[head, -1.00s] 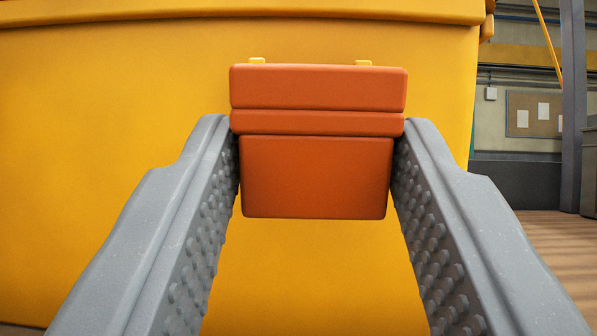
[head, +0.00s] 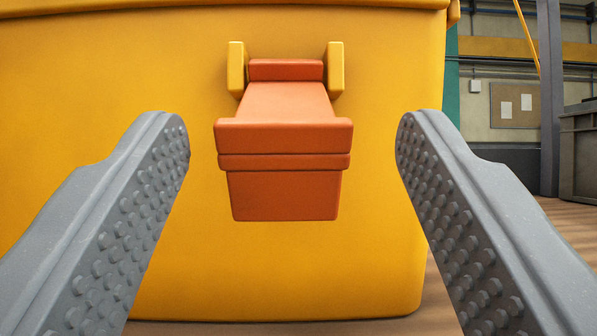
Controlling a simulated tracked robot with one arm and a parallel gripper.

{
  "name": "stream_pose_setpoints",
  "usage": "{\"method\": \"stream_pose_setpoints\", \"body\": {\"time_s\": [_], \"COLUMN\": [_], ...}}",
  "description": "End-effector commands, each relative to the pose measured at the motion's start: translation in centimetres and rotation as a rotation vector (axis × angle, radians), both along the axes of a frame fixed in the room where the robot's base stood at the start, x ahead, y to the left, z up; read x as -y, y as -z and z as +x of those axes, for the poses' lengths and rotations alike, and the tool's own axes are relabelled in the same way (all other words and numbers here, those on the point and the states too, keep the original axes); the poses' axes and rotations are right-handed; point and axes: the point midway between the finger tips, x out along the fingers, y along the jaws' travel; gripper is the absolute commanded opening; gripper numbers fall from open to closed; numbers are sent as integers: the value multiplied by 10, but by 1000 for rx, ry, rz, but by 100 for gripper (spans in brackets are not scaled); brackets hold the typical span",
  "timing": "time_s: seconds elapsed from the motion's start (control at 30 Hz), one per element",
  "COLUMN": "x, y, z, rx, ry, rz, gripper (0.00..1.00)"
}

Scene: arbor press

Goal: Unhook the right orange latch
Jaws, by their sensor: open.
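The orange latch (head: 284,170) is on the front of a yellow box (head: 380,240). Its upper end sits between two yellow lugs (head: 335,70). The latch slopes out from the box toward me, with its lower block standing away from the wall. My gripper (head: 293,140) is wide open. Its two grey studded fingers stand on either side of the latch, with a clear gap on each side, wider on the right. Neither finger touches it.
The box's lid rim (head: 200,10) runs along the top. The wooden floor (head: 390,326) shows below and to the right. A grey container (head: 580,150) and a noticeboard (head: 516,105) are in the right background, beyond a grey post (head: 550,100).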

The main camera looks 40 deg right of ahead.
Motion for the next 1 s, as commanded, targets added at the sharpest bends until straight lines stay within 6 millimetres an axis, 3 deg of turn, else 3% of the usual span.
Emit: {"method": "stream_pose_setpoints", "body": {"time_s": [0.6, 1.0], "x": [-52, -61], "y": [70, 78], "z": [-67, -76], "rx": [-2, -1], "ry": [3, 1], "rz": [7, 5], "gripper": [58, 58]}}
